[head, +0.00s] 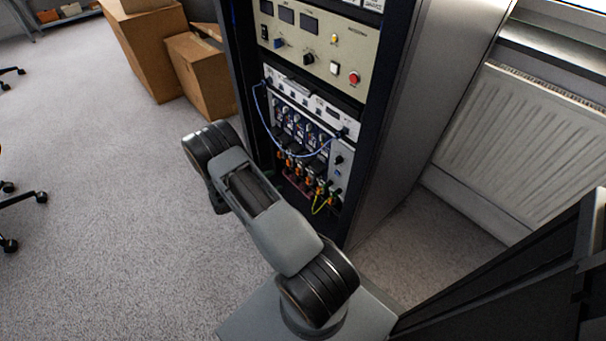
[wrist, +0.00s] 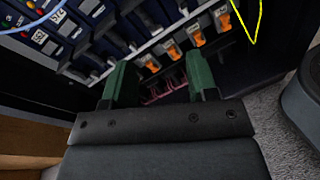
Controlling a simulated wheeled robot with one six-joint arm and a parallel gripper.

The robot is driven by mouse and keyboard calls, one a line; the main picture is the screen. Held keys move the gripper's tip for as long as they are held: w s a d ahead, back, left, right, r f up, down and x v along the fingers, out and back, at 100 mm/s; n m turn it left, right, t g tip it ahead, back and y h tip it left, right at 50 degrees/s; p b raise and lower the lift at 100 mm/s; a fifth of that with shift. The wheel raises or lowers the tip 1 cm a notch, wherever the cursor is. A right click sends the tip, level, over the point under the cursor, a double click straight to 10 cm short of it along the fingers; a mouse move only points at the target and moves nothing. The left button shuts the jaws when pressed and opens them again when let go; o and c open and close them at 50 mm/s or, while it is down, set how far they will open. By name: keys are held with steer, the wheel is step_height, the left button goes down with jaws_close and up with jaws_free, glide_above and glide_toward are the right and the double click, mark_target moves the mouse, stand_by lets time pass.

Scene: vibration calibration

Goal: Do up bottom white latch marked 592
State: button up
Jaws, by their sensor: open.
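My gripper (wrist: 158,75) is open in the wrist view, with two green fingers apart and nothing between them. It faces the lower part of the rack's module panel (head: 305,125). Orange latches (wrist: 173,49) sit in a row just beyond the fingertips. Pinkish-red parts (wrist: 163,92) show lower, between the fingers. Dark modules with small white number labels (wrist: 39,36) are at the upper left, but I cannot read the numbers surely. I cannot make out a white latch marked 592. In the head view I cannot make out my gripper.
A blue cable (head: 270,125) hangs across the panel front. A yellow-green wire (head: 320,206) hangs at its lower right, also in the wrist view (wrist: 254,25). Cardboard boxes (head: 200,75) stand left of the rack, a radiator (head: 520,130) right. Carpet (head: 110,200) at left is open.

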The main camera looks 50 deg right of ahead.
step_height(320, 180, down, 6)
steer(key=r+n+t+h, duration=0.1)
steer(key=n+t+h, duration=0.1)
steer(key=n, duration=0.1)
steer(key=b, duration=0.4)
glide_toward(308, 168)
steer(key=d, duration=0.8)
steer(key=shift+s+f, duration=0.3)
steer(key=shift+f, duration=0.15)
steer(key=shift+a, duration=0.1)
steer(key=c, duration=0.9)
steer(key=o, duration=0.9)
